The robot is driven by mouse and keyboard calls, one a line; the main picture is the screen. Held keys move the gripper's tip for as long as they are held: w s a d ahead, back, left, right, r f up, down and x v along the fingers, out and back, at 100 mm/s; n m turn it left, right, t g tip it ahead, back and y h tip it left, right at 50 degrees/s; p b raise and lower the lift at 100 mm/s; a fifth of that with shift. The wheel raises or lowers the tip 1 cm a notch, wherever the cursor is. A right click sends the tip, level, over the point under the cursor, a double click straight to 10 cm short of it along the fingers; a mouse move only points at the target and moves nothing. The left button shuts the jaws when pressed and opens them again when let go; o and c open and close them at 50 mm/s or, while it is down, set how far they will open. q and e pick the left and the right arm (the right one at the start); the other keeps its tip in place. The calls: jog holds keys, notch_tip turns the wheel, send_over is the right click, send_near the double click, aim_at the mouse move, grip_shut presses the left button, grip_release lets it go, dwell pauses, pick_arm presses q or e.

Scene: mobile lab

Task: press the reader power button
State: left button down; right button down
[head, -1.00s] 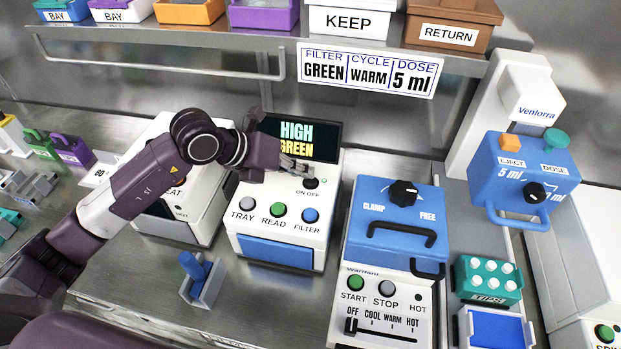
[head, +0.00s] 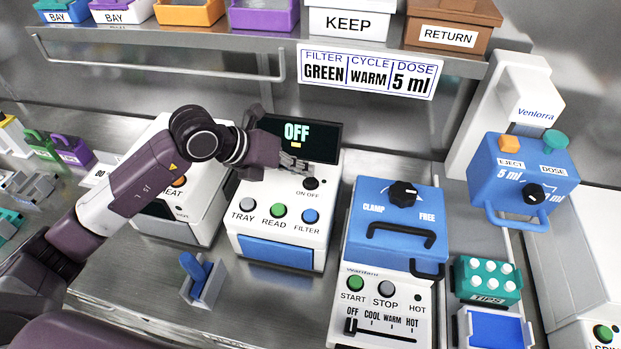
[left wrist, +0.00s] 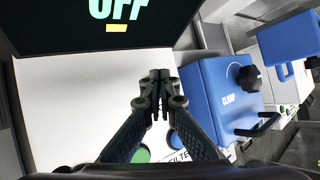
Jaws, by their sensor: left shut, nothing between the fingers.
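The white reader (head: 290,250) stands mid-bench with a dark screen (head: 325,138) that reads OFF above a small yellow bar. Its black power button (head: 311,183), marked ON OFF, sits on the top right of its panel. My left gripper (head: 296,167) is shut and empty, with its fingertips just left of and above the button. In the left wrist view the shut fingertips (left wrist: 160,76) are over the white panel, and the power button is not seen there. Whether the fingers touch the button cannot be told. My right gripper is not in view.
The reader's grey TRAY, green READ (head: 278,210) and blue FILTER buttons are in front of the power button. A blue clamp unit (head: 395,225) stands close on the right. A white heater box (head: 185,222) is on the left. A blue piece in a holder (head: 205,290) stands in front.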

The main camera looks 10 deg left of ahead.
pick_arm(q)
notch_tip(320, 180, up, 6)
jog(key=p, duration=0.3)
dwell(0.7)
